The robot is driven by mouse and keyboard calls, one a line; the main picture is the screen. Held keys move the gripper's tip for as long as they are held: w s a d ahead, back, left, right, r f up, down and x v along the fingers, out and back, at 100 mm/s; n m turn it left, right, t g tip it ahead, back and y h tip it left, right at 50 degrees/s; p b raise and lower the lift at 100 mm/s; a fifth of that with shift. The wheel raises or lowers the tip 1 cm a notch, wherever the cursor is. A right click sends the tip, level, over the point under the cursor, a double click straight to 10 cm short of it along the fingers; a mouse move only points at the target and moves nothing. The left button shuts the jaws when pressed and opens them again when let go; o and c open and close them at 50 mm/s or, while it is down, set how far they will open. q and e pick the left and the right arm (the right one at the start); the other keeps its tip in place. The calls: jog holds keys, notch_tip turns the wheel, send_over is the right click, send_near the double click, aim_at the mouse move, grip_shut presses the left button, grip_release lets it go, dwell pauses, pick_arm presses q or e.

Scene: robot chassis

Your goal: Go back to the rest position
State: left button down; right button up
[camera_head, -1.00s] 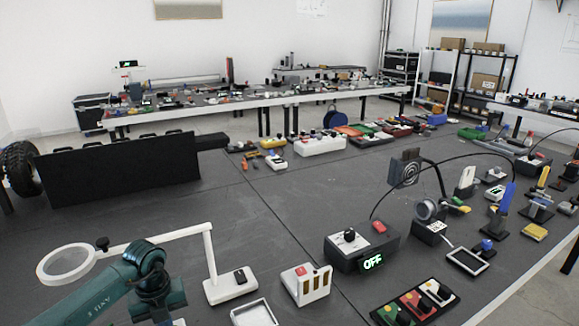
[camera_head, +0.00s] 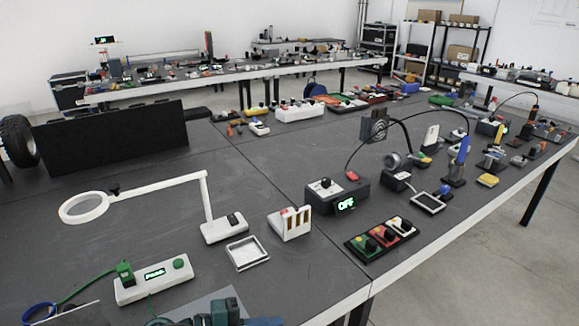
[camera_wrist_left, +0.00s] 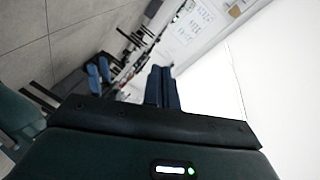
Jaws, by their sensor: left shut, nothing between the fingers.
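My left gripper (camera_head: 264,321) shows at the bottom edge of the head view, with its blue fingers pointing right and part of the teal arm beside it. Most of it is cut off by the frame edge. In the left wrist view its blue fingers (camera_wrist_left: 162,86) are together, with nothing between them. Beyond them are a grey tiled floor and a white wall, seen tilted. My right gripper is in neither view.
The dark workbench (camera_head: 120,215) holds a white magnifier lamp (camera_head: 160,190), a white device with a green display (camera_head: 153,281), a black box reading OFF (camera_head: 337,198) and a three-colour panel (camera_head: 381,239). Bare bench lies left of the lamp's base.

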pick_arm(q)
jog(key=a+n+t+y, duration=0.55)
jog(key=n+t, duration=0.55)
jog(key=n, duration=0.5)
jog(key=s+a+f+n+g+y, duration=0.5)
jog(key=s+f+n+y, duration=0.2)
jog(key=s+f, duration=0.4)
jog(key=shift+s+f+n, duration=0.25)
jog(key=shift+s+n, duration=0.2)
jog(key=shift+n, duration=0.45)
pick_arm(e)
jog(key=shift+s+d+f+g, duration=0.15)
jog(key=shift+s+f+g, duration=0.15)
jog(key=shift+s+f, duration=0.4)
pick_arm(q)
jog(key=shift+a, duration=0.1)
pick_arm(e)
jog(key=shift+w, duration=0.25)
